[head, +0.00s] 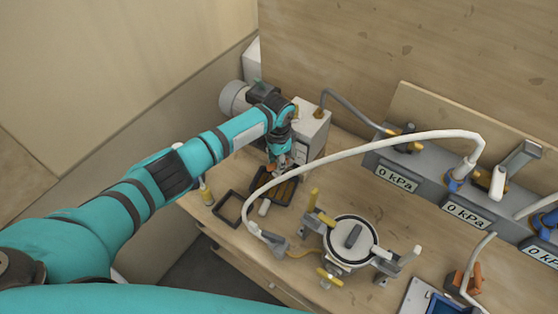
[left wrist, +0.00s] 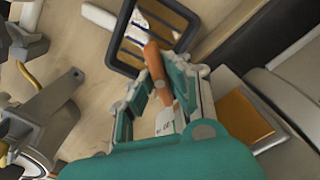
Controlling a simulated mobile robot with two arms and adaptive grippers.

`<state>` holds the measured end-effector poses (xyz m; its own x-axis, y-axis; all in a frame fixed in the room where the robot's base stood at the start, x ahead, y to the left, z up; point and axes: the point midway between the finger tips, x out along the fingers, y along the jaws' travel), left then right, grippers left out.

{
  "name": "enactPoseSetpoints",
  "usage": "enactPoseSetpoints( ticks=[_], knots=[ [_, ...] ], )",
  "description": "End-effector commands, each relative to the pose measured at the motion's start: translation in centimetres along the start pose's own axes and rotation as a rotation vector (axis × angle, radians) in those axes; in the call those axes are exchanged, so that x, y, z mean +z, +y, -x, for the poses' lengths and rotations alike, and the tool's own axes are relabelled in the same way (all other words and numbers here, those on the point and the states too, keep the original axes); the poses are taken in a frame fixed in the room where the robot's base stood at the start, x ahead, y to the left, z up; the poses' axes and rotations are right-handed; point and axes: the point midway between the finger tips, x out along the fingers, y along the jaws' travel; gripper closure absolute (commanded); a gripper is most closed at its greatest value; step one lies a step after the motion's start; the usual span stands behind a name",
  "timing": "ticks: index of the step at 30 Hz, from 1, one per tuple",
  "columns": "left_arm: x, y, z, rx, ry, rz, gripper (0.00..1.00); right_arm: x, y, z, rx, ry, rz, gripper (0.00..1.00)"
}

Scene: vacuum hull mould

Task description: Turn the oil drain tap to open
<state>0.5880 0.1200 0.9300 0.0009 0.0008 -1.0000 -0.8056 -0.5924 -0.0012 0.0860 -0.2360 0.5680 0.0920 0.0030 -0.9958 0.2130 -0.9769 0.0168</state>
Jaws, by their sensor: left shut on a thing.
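The oil drain tap shows as an orange lever (left wrist: 157,72) between the fingers in the left wrist view. In the head view only a small orange bit of it shows beside the fingers. My left gripper (head: 280,166) is low at the front of the grey-white pump (head: 311,124); in the left wrist view its fingers (left wrist: 160,88) are shut on the lever. The lever's far end reaches over a dark-rimmed tray (left wrist: 117,62). The gripper hides the tap's body, so I cannot tell how far it is turned. My right gripper is not in view.
An empty dark frame (head: 219,210) lies left of the tray. A white hose (head: 352,148) arches close to the right of my gripper. A round lidded pot (head: 366,232) and a gauge panel (head: 423,192) reading 0 kPa stand further right. A wooden wall (head: 350,50) rises behind.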

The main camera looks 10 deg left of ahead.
Motion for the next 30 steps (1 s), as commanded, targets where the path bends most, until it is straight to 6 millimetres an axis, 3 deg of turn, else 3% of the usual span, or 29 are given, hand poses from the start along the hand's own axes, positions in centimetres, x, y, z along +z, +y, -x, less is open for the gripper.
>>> enactPoseSetpoints(
  ticks=[7,20,30],
  knots=[
    [0.1,0.1,0.0,0.004,-0.004,0.161,1.00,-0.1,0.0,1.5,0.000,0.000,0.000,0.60],
    [0.1,0.0,0.0,0.002,-0.003,0.202,1.00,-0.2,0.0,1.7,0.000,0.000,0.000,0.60],
    [0.1,0.1,0.0,0.003,-0.003,0.417,1.00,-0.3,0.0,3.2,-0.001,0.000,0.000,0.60]
  ],
)
